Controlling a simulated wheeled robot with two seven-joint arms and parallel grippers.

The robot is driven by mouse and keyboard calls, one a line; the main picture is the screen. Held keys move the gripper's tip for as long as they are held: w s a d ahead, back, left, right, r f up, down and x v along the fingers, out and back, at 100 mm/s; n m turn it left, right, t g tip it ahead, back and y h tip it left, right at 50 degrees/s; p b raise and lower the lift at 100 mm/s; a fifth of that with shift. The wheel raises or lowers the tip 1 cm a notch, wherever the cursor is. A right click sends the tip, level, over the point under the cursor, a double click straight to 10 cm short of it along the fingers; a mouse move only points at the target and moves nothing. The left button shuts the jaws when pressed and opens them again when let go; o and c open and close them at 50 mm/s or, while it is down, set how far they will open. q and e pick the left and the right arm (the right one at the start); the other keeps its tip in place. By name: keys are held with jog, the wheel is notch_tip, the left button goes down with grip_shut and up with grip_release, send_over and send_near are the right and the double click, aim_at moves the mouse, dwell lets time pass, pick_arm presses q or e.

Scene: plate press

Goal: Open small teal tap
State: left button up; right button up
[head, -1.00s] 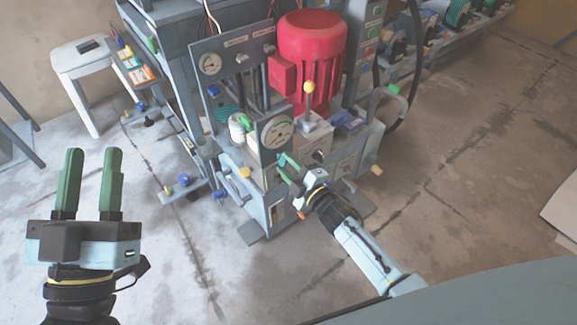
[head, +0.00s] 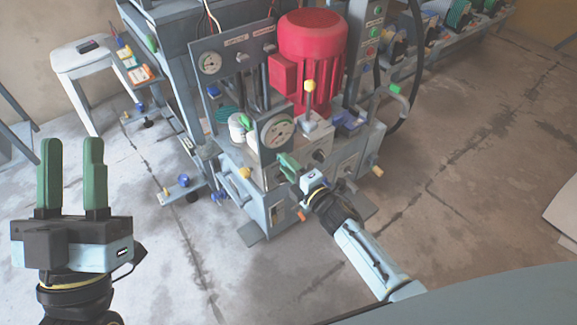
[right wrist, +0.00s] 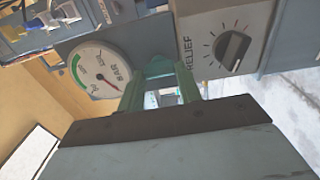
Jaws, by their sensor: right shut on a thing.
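The small teal tap (right wrist: 160,67) shows in the right wrist view between the green fingers, beside the panel marked RELIEF. My right gripper (right wrist: 160,88) is shut on it. In the head view my right gripper (head: 287,162) is at the front of the press, just below the round gauge, and its fingers hide the tap there. The turn angle of the tap cannot be told. My left gripper (head: 71,145) is open and empty, fingers pointing up, well left of the press.
The pressure gauge (right wrist: 97,68) is left of the tap and the black relief knob (right wrist: 233,48) is right of it, both close. A red motor (head: 311,60) and a yellow-topped lever (head: 310,88) stand above. A white stool (head: 85,62) is at the back left.

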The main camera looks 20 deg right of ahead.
pick_arm(q)
jog(key=shift+f, duration=0.15)
pick_arm(e)
jog(key=o, duration=1)
jog(key=shift+s, duration=0.15)
pick_arm(q)
notch_tip(320, 180, down, 12)
jog(key=w+a+g+y+p, duration=0.1)
jog(key=w+g+y+p, duration=0.1)
jog(key=g, duration=0.7)
jog(key=shift+w+y+p, duration=0.2)
jog(key=shift+y+p, duration=0.5)
jog(key=shift+p, duration=0.45)
pick_arm(e)
jog(key=shift+v, duration=6.6)
pick_arm(q)
jog(key=shift+a, duration=0.1)
